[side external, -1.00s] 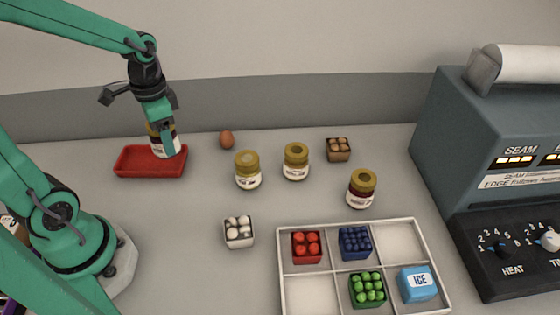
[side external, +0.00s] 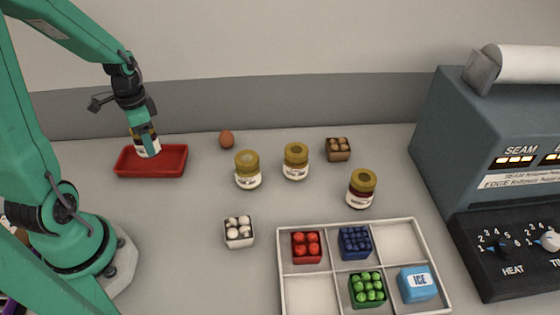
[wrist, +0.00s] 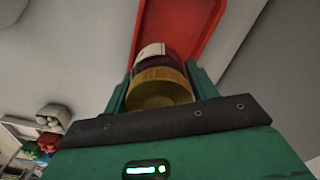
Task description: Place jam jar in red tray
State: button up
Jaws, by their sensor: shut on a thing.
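The held jar (side external: 148,150) has a gold lid, a white label and dark contents, seen best in the wrist view (wrist: 165,68). My gripper (side external: 143,132) is shut on it, with one green finger on each side in the wrist view (wrist: 160,90). The red tray (side external: 168,171) is a shallow rectangle on the counter at the left. The jar is upright or nearly so, over the tray's left-middle part. Whether its base touches the tray floor, I cannot tell. The tray also shows beyond the jar in the wrist view (wrist: 190,25).
Three other gold-lidded jars stand right of the tray: one (side external: 248,170), one (side external: 295,162) and a dark-red one (side external: 361,189). A brown egg (side external: 227,140) lies near the tray. A white divided tray (side external: 310,278) with small boxes is at front; a sealing machine (side external: 475,150) stands right.

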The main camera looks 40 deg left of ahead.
jog(key=shift+a+f, duration=0.35)
jog(key=shift+a, duration=0.25)
jog(key=shift+f, duration=2)
jog(key=shift+f, duration=0.1)
jog(key=o, duration=1)
jog(key=shift+c, duration=0.2)
notch_tip(320, 180, up, 12)
jog(key=shift+r, duration=0.15)
